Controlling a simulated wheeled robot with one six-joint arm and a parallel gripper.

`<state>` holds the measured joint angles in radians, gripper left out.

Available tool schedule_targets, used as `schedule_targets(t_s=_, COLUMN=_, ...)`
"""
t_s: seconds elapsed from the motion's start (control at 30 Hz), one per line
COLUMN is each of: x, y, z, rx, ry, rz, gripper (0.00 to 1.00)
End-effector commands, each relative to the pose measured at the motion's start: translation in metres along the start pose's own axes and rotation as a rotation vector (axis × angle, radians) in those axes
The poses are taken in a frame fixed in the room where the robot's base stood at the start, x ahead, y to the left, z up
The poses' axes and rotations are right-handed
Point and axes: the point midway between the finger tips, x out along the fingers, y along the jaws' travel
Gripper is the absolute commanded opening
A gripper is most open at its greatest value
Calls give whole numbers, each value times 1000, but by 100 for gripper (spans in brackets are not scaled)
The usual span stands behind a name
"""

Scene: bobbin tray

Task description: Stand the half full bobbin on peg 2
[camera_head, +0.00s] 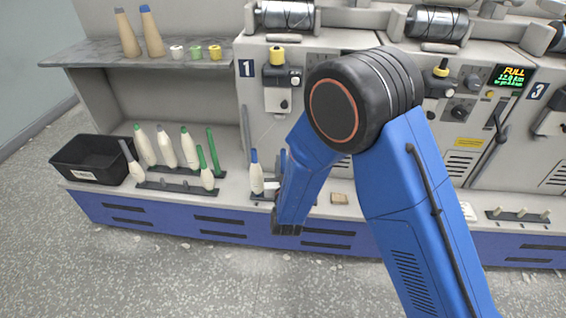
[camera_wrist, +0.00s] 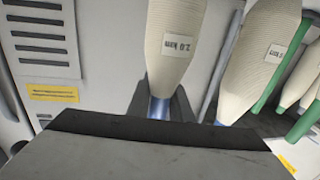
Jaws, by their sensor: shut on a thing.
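My gripper (camera_wrist: 160,106) is shut on the blue end of a cream bobbin (camera_wrist: 174,45) in the wrist view. The bobbin's wound body carries a small white label and runs out of the top of that picture. Another cream bobbin with a blue end (camera_wrist: 245,65) is beside it on the right. In the head view one blue-tipped bobbin (camera_head: 256,179) stands upright on a dark base just left of my arm. My arm hides most of the gripper, the held bobbin and the pegs there. I cannot tell which peg is peg 2.
Several green-tipped bobbins (camera_head: 164,147) stand at the left near a black bin (camera_head: 85,150). A shelf (camera_head: 90,53) above holds two tan cones and small spools. A dark strip with bare pegs (camera_head: 510,217) lies at the far right. The machine face is close behind.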

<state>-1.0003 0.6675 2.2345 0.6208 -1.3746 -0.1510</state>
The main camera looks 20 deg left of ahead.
Motion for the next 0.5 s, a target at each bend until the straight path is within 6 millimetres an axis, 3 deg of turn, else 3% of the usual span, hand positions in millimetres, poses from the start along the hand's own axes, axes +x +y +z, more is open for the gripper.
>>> schedule_targets(t_s=0.5, x=0, y=0, z=9, rx=-1, ry=0, rz=0, gripper=0)
